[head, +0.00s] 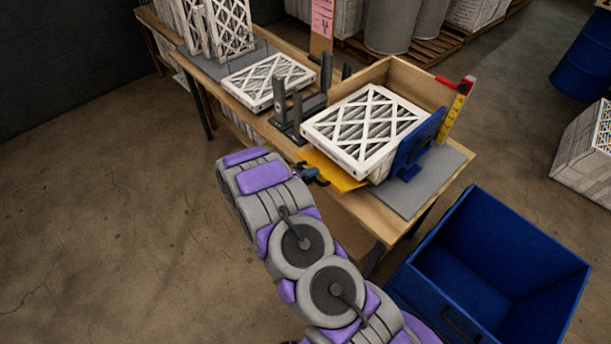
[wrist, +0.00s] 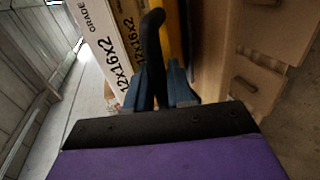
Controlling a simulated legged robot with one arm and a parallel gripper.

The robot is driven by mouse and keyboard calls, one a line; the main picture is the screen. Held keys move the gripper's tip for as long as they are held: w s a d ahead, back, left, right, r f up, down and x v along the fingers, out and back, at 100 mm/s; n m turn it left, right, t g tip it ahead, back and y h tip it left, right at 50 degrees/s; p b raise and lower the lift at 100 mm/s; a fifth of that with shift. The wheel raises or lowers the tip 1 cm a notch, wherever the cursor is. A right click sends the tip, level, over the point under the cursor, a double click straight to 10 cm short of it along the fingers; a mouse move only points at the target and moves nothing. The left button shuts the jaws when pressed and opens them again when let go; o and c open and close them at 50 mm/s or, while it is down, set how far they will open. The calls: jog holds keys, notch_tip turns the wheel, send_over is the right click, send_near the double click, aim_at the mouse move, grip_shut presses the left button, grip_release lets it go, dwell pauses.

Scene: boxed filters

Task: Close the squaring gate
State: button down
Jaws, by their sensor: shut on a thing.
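A yellow plate (head: 335,171), which looks like the squaring gate, lies along the front edge of the wooden box (head: 380,76) on the table. A white-framed filter (head: 366,128) sits tilted in the box, above the plate. My gripper (head: 314,174) is at the plate's left front end. In the wrist view, its blue fingers (wrist: 160,88) are shut on a black curved handle (wrist: 153,50). Behind the handle are a yellow strip (wrist: 172,35) and boxed filters marked 12x16x2 (wrist: 108,35). Where the handle joins the plate is hidden.
A blue upright panel (head: 417,142) stands at the filter's right side. A dark grey bracket (head: 298,112) stands left of the box, with another filter (head: 268,80) beyond it. An empty blue bin (head: 480,212) stands on the floor at right. The floor at left is clear.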

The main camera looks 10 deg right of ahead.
jog(key=shift+w+d+r+g+y+p, duration=0.3)
jog(key=shift+d+r+y+p, duration=0.2)
jog(key=shift+r+p, duration=0.5)
jog(key=shift+w+d+r+g+y+p, duration=0.15)
jog(key=shift+w+d+r+y+p, duration=0.35)
jog(key=shift+p, duration=0.75)
jog(key=shift+w+d+r+g+y+p, duration=0.1)
jog(key=shift+d+r+g+y+p, duration=0.2)
jog(key=shift+d+r+p, duration=0.55)
jog(key=shift+a+r+p, duration=0.1)
jog(key=shift+a+p, duration=0.05)
jog(key=shift+p, duration=0.2)
jog(key=c, duration=1.1)
grip_release()
jog(key=shift+c, duration=0.2)
jog(key=v, duration=1.7)
jog(key=shift+a, duration=0.1)
